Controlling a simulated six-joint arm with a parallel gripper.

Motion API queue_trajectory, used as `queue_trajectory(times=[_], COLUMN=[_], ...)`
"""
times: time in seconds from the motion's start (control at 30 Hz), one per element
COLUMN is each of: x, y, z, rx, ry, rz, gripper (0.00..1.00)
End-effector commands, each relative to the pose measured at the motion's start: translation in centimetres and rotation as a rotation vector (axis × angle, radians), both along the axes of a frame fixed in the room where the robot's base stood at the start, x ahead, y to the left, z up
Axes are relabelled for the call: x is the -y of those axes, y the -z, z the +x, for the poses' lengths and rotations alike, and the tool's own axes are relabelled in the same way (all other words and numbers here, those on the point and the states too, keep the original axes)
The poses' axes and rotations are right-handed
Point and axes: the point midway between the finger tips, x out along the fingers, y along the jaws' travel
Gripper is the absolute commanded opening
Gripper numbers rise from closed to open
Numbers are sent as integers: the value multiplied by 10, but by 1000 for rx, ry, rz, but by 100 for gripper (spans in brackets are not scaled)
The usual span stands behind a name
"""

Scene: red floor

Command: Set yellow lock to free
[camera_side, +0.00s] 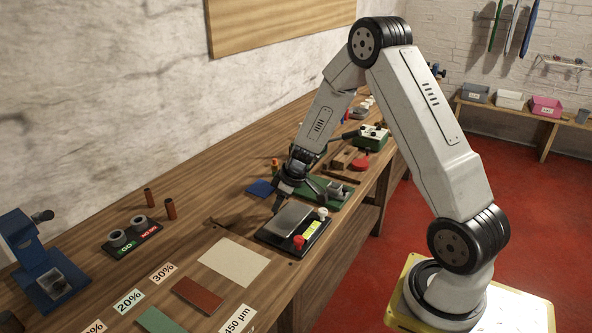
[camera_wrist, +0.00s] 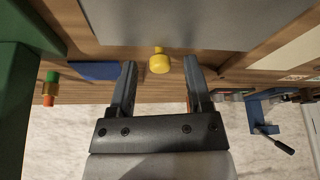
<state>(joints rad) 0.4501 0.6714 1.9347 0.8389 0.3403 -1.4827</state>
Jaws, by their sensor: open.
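A yellow lock knob (camera_wrist: 159,63) juts from the edge of a grey plate (camera_wrist: 185,22) in the wrist view. In the side view this looks to be the grey plate (camera_side: 287,218) on a black base, with a red knob (camera_side: 299,242) and a white knob (camera_side: 322,213) at its near right side. My gripper (camera_side: 279,203) is at the plate's far edge and hides the yellow lock there. In the wrist view my gripper (camera_wrist: 159,70) is open, with one finger on each side of the yellow lock and visible gaps to it. I cannot tell which setting the lock is in.
A blue pad (camera_side: 261,188) and a green fixture (camera_side: 325,195) lie close to my gripper. A beige sheet (camera_side: 234,262) lies left of the plate, with a blue device (camera_side: 38,262) farther left. The wall runs behind the bench.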

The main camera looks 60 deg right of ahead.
Motion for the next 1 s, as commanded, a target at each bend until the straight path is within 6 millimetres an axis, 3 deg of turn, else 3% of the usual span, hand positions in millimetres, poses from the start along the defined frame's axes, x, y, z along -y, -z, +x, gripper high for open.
queue_trajectory(times=[0.13, 0.17, 0.33, 0.37, 1.0], x=[0, 0, 0, 0, 0], y=[0, 0, 0, 0, 0], z=[0, 0, 0, 0, 0], rx=[0, 0, 0, 0, 0], ry=[0, 0, 0, 0, 1], rz=[0, 0, 0, 0, 0], gripper=[64, 57, 3, 0, 0])
